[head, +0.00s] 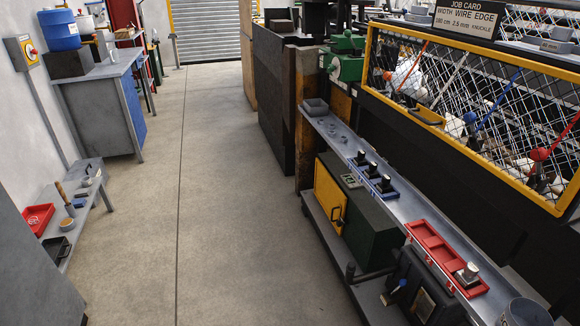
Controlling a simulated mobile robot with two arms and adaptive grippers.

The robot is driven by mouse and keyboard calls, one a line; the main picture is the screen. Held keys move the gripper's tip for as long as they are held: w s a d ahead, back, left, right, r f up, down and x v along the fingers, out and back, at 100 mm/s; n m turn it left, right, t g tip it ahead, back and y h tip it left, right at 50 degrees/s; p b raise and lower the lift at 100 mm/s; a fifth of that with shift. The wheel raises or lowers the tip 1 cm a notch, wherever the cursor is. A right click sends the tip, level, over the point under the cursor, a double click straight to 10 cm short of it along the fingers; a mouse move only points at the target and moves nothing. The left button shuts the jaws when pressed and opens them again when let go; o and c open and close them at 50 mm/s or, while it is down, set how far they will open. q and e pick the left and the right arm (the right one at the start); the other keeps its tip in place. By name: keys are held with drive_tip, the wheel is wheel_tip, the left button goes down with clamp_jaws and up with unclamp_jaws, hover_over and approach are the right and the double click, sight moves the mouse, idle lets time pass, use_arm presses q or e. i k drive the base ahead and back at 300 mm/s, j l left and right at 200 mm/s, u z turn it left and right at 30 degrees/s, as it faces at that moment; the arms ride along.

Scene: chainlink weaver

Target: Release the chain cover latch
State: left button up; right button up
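A yellow panel (326,190) sits on the end of a dark green housing (375,238), low at the right of the aisle. A small black latch or handle (338,217) is on its right part. This looks like the chain cover and its latch, though no label on it is readable. The panel looks closed against the housing; the latch is too small to tell its exact position. Neither of my grippers is in view.
A steel shelf (345,140) with black knobs and a red tray (440,252) runs above the housing. A yellow-framed mesh guard (385,92) stands behind. A low bench (92,205) is at left. The concrete floor (200,170) between is clear.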

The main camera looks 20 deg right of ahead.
sight(339, 224)
drive_tip(key=i+z, duration=0.3)
drive_tip(key=i+j+z, duration=0.3)
drive_tip(key=i, duration=0.15)
drive_tip(key=i+j+z, duration=0.15)
drive_tip(key=i+z, duration=0.15)
